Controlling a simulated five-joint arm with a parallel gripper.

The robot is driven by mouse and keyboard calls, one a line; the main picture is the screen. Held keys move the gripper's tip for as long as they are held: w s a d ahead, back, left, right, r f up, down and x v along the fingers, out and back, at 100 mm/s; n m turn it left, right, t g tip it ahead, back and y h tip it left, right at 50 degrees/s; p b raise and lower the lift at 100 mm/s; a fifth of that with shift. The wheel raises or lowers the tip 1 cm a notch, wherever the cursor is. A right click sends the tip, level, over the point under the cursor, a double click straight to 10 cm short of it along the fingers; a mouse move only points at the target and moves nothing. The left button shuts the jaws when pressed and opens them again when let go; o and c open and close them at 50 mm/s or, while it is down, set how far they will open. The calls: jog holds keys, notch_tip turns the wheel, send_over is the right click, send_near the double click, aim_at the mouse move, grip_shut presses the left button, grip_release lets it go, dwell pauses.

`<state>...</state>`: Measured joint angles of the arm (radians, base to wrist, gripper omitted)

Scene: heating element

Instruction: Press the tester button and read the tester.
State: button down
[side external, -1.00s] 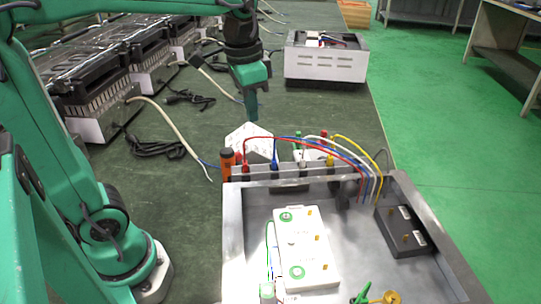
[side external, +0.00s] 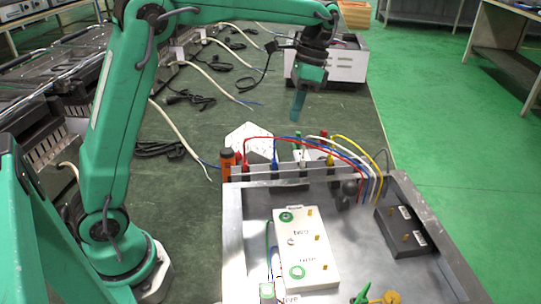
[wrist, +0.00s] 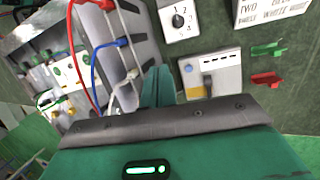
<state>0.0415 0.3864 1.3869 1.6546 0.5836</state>
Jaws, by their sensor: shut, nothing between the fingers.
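My gripper (side external: 296,118) hangs above the bench behind the metal tray, with its fingers pointing down and pressed together, empty. Its fingertips show in the wrist view (wrist: 158,72). Just right of them lies a pale box (wrist: 211,76) with a row of dark slots and a yellow-and-blue patch. A white box with a black dial (wrist: 178,20) sits beyond it. I cannot tell which of these is the tester, and no button or reading is legible. In the side view a white unit (side external: 312,155) behind the tray is partly hidden by cables.
The metal tray (side external: 233,240) holds a white terminal block (side external: 305,250) and a black block (side external: 402,232). Red, blue, white and yellow cables arch over its back edge. A grey-white heater box (side external: 345,66) stands behind my gripper.

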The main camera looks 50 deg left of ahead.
jog(key=w+d+f+m+g, duration=0.1)
jog(key=w+f+m+g, duration=0.2)
jog(key=w+f, duration=0.3)
jog(key=shift+w+d+f+g, duration=0.15)
jog(key=shift+w+f+g, duration=0.35)
jog(key=shift+f, duration=1.05)
jog(key=shift+s+f, duration=0.15)
jog(key=shift+s, duration=0.05)
jog(key=shift+f, duration=4.25)
jog(key=shift+f, duration=0.9)
jog(key=shift+r, duration=0.9)
